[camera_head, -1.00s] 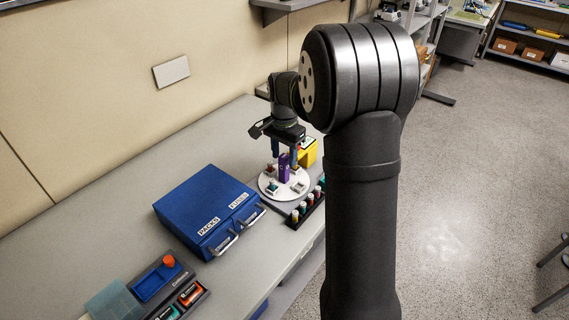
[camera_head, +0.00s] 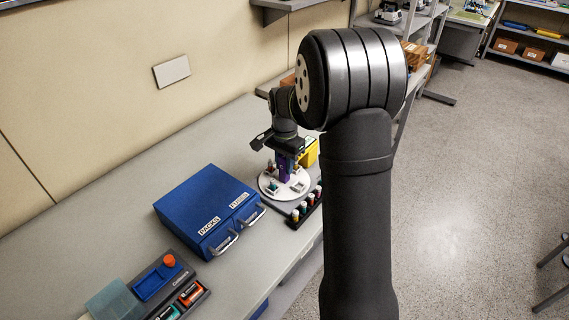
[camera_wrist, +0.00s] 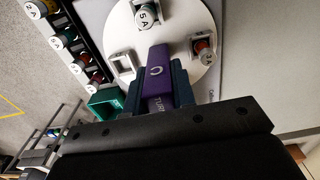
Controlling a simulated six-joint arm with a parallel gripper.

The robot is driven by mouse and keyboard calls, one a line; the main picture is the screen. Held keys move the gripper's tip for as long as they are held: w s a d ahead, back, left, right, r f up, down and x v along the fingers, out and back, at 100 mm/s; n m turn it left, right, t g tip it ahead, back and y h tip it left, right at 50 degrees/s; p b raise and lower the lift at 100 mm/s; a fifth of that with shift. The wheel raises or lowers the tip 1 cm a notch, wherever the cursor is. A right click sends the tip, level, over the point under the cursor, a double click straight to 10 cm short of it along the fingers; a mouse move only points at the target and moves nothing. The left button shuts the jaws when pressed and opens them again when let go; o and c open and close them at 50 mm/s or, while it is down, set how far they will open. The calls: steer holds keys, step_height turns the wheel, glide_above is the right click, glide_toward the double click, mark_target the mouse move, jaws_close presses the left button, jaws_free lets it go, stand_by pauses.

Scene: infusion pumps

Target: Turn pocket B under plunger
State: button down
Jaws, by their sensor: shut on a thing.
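The white round turntable (camera_head: 284,196) stands on the bench, with the purple upright handle (camera_head: 284,171) near its middle. My gripper (camera_head: 285,160) is above the disc, its fingers around the handle. In the wrist view my gripper (camera_wrist: 160,85) is shut on the purple handle (camera_wrist: 157,62), which carries partly hidden "TURN" lettering. Around the disc (camera_wrist: 182,22) are a white square pocket that looks empty (camera_wrist: 123,64), a pocket holding a vial capped "5 A" (camera_wrist: 147,14), and one with a red vial (camera_wrist: 203,47). A green pocket (camera_wrist: 104,102) is partly hidden. I cannot tell which is pocket B.
A yellow block (camera_head: 312,153) stands behind the disc; its plunger cannot be made out. A black rack of capped vials (camera_head: 304,210) sits at the disc's front right. A blue drawer box (camera_head: 207,208) and a battery tray (camera_head: 172,290) stand to the left.

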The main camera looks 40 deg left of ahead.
steer(key=shift+m, duration=9)
steer(key=c, duration=1.2)
jaws_free()
